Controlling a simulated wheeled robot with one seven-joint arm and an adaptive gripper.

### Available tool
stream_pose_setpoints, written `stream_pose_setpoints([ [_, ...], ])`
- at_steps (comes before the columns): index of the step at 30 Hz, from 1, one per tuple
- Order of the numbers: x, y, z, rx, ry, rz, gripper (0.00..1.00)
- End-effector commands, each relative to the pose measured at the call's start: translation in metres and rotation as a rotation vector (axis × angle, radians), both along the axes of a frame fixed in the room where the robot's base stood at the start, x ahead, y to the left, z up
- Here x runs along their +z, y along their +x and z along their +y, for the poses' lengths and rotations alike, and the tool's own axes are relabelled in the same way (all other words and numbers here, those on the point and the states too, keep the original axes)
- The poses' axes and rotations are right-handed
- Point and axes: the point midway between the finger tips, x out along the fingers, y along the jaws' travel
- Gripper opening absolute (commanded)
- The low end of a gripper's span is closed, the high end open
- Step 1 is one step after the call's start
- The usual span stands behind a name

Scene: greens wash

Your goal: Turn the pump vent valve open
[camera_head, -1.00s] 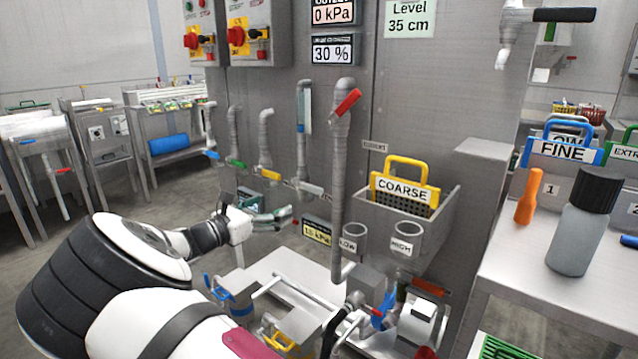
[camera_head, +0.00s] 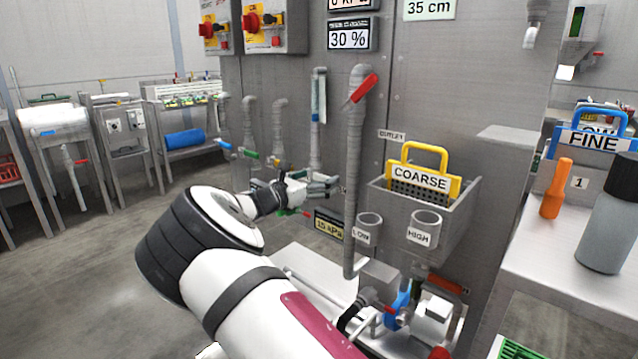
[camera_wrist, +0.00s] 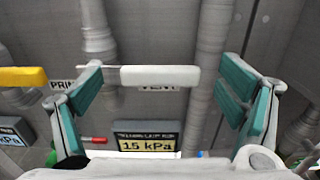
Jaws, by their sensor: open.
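The vent valve's white lever handle (camera_wrist: 160,76) lies level across the middle of the wrist view, in front of a partly hidden VENT label (camera_wrist: 157,87). My gripper (camera_wrist: 160,80) is open, with one teal-padded finger on each side of the handle. A gap shows at the right end; at the left a thin stem reaches toward the finger, and I cannot tell whether they touch. In the head view my gripper (camera_head: 322,184) is at the wall pipes, left of the tall grey pipe (camera_head: 355,170), and the white handle is hidden there.
A yellow handle (camera_wrist: 22,77) by a partly covered PRIM label is left of my gripper. A 15 kPa display (camera_wrist: 146,145) sits below. The tall pipe's red lever (camera_head: 364,88) and the COARSE basket (camera_head: 420,178) are to the right.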

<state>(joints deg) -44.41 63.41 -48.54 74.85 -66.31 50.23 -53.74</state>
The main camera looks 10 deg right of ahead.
Motion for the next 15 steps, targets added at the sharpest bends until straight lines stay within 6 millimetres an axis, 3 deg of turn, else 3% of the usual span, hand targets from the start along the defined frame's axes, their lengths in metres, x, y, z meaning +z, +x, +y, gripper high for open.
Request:
stream_pose_setpoints([
  [12, 0.0005, 0.0047, -0.0062, 0.0, 0.0, 0.0, 0.88],
  [15, 0.0004, 0.0046, -0.0062, 0.0, 0.0, 0.0, 0.66],
])
